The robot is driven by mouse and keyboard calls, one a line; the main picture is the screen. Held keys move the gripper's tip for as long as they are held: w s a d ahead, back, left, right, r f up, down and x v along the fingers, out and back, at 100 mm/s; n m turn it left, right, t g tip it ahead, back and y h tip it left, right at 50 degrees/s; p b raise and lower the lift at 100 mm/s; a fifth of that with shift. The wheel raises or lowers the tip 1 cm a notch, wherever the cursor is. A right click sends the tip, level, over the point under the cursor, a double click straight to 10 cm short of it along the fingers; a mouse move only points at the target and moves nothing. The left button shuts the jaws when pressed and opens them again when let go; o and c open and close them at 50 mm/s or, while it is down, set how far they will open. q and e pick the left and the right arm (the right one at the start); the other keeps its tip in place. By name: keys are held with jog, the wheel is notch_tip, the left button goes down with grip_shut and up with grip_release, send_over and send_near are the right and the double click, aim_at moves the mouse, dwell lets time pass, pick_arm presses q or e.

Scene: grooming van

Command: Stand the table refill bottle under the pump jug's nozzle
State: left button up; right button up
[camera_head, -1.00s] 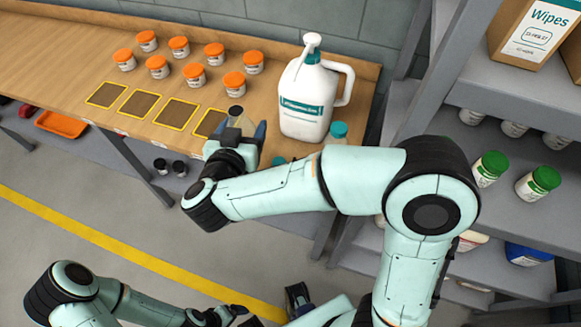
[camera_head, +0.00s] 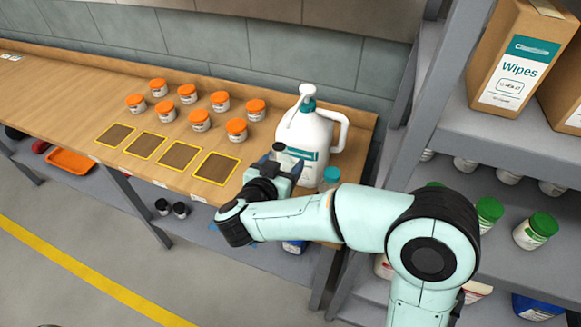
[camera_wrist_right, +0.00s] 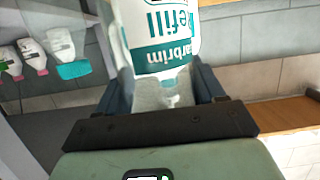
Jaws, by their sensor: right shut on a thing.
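The white pump jug (camera_head: 321,137), with a teal collar and label, stands on the wooden bench. Its nozzle (camera_head: 289,115) slopes down to the left. My right gripper (camera_head: 281,167) is shut on the refill bottle, whose dark cap (camera_head: 278,148) shows just below the nozzle's tip, at the jug's left front. In the right wrist view the bottle's "Refill" label (camera_wrist_right: 165,25) appears upside down, with its clear shoulder between the fingers (camera_wrist_right: 165,92). The gripper hides the bottle's base in the head view, so I cannot tell whether it touches the bench. My left gripper is out of view.
A teal-capped bottle (camera_head: 330,178) stands right of my gripper, close to the jug. Several orange-lidded jars (camera_head: 198,119) and dark yellow-edged squares (camera_head: 216,168) lie to the left. A grey shelf (camera_head: 512,147) with boxes and green-lidded jars rises at the right.

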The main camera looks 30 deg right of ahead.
jog(key=w+d, duration=0.2)
jog(key=d, duration=0.1)
jog(key=shift+w+d, duration=0.15)
jog(key=shift+w, duration=0.2)
jog(key=shift+w+d+f, duration=0.1)
jog(key=shift+w+f, duration=0.05)
jog(key=shift+f, duration=0.3)
jog(key=shift+w+d+f, duration=0.1)
jog(key=shift+f, duration=0.35)
jog(key=shift+d+f+b, duration=0.1)
jog(key=shift+f+b, duration=0.35)
jog(key=shift+f, duration=2.2)
jog(key=shift+f, duration=0.1)
jog(key=shift+f, duration=0.4)
jog(key=o, duration=1.1)
jog(key=shift+r, duration=0.15)
